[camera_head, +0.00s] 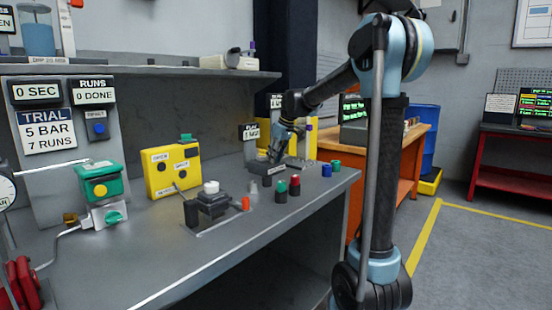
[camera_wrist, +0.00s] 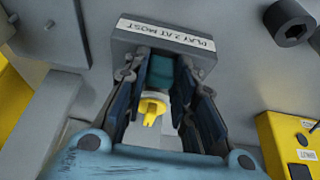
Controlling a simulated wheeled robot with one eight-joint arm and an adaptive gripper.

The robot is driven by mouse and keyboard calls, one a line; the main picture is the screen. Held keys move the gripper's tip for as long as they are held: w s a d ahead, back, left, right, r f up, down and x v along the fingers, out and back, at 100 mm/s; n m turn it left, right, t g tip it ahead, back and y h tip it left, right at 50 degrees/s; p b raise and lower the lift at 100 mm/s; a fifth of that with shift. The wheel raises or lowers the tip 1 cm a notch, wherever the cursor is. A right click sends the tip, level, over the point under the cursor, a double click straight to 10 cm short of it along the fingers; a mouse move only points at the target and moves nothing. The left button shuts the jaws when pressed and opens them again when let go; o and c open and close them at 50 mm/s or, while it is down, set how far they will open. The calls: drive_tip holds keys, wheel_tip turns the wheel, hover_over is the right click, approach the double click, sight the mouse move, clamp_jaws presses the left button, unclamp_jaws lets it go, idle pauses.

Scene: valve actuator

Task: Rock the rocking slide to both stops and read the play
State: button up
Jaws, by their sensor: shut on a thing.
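A grey block with a label reading "PLAY 2 AT MOST" (camera_wrist: 205,38) fills the top middle of the wrist view. In the head view a dark labelled block (camera_head: 267,168) stands at the bench's far right part. My gripper (camera_wrist: 170,80) reaches to the block, its fingers on either side of a dark teal part (camera_wrist: 162,76) with a yellow end piece (camera_wrist: 152,105). It is shut on this teal part. In the head view my gripper (camera_head: 277,150) points down at the dark block. I cannot tell which piece is the rocking slide, or read any play.
A yellow control box (camera_head: 171,170), a green-and-yellow unit (camera_head: 102,183) and a dark fixture with a white knob (camera_head: 211,198) stand left on the bench. Green and red caps (camera_head: 287,187) and a blue one (camera_head: 326,170) stand near the right edge. The front of the bench is clear.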

idle(0.3)
drive_tip(key=o, duration=1)
drive_tip(key=shift+s, duration=0.1)
